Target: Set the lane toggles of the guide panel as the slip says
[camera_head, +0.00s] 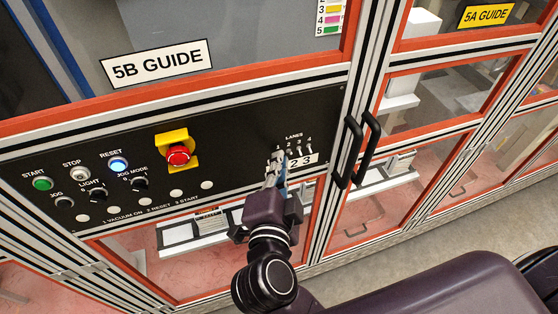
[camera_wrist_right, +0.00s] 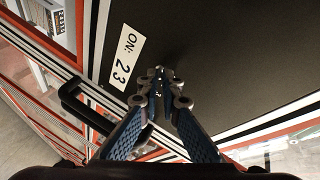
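The black guide panel (camera_head: 235,130) is set in the 5B GUIDE machine front. Its lane toggles (camera_head: 299,152), numbered 1 to 4 under the word LANES, sit at the panel's right end; they are too small to tell which way each points. The white slip (camera_head: 308,159) is just below them, partly hidden by my gripper; in the right wrist view it reads "ON: 23" (camera_wrist_right: 125,62). My right gripper (camera_head: 276,160) is at the left end of the toggle row, by lane 1. My left gripper is out of view.
A red stop button (camera_head: 178,154) on a yellow base, a lit blue RESET button (camera_head: 118,165), a green START button (camera_head: 42,183) and knobs fill the panel's left. Black door handles (camera_head: 368,150) stick out right of the toggles. A colour chart (camera_head: 331,15) hangs above.

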